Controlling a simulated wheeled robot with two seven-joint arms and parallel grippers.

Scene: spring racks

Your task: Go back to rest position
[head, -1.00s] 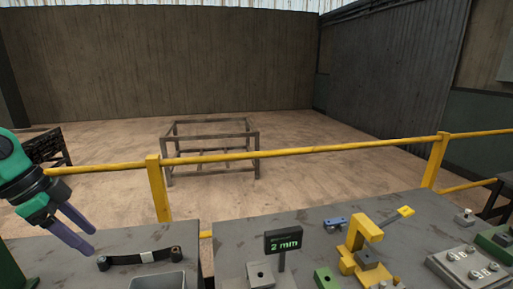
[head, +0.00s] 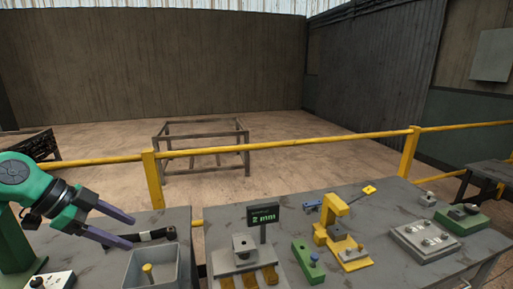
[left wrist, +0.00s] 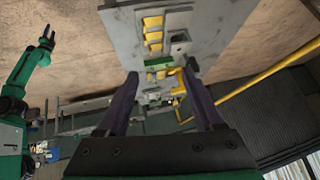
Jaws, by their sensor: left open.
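My left gripper (head: 131,231) is open, its two purple fingers apart, above the left table near a grey bin (head: 136,271). Nothing shows between its fingers, which also appear in the left wrist view (left wrist: 166,88). A black bar with a white band (head: 152,236) lies on the table, partly hidden behind the fingers. In the left wrist view, a green arm with a small dark gripper (left wrist: 47,36) is raised at the left. It appears to be my right arm; its jaw state is too small to tell.
The right table (head: 385,207) holds a 2 mm sign (head: 264,214), a yellow fixture (head: 334,225), a green block (head: 307,260) and a grey button panel (head: 424,242). A yellow rail (head: 290,143) runs behind the tables. An empty metal frame (head: 201,136) stands beyond it.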

